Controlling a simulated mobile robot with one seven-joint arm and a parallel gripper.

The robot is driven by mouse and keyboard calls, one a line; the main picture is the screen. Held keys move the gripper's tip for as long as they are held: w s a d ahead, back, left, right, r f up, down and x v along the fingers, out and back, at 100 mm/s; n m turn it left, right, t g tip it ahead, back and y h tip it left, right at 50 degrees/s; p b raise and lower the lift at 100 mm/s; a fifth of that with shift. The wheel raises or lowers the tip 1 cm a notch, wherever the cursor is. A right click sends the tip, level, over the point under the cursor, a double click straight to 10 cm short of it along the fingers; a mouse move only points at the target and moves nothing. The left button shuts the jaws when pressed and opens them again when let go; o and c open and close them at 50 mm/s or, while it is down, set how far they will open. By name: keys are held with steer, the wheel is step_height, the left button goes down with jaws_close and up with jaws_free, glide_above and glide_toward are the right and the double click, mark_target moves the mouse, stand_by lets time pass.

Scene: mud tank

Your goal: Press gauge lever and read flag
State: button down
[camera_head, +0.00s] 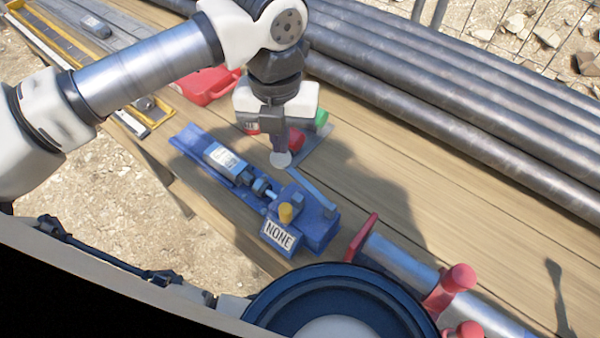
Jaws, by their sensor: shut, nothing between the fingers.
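The gauge (228,175) is a blue device lying on the wooden deck, with a pale labelled cylinder along its body. Its front block carries a yellow knob (286,213) and a white flag plate (279,236) that reads "NONE". A thin grey-blue bar (312,187), seemingly the lever, slants from the front block up toward my gripper. My gripper (281,159) points down at the far side of the gauge, shut and empty, with its tip close to the bar's upper end. I cannot tell whether the tip touches the bar.
Dark steel pipes (430,95) lie along the back. A silver cylinder with red fittings (400,262) and a round dark-blue tub (350,290) are at the front. Bare planks (455,215) lie to the right.

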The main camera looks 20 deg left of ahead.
steer(key=shift+f, duration=0.1)
stand_by(0.4)
steer(key=shift+f+b, duration=2.6)
steer(key=shift+b, duration=0.35)
steer(key=shift+r, duration=0.15)
step_height(320, 180, up, 11)
steer(key=p, duration=0.6)
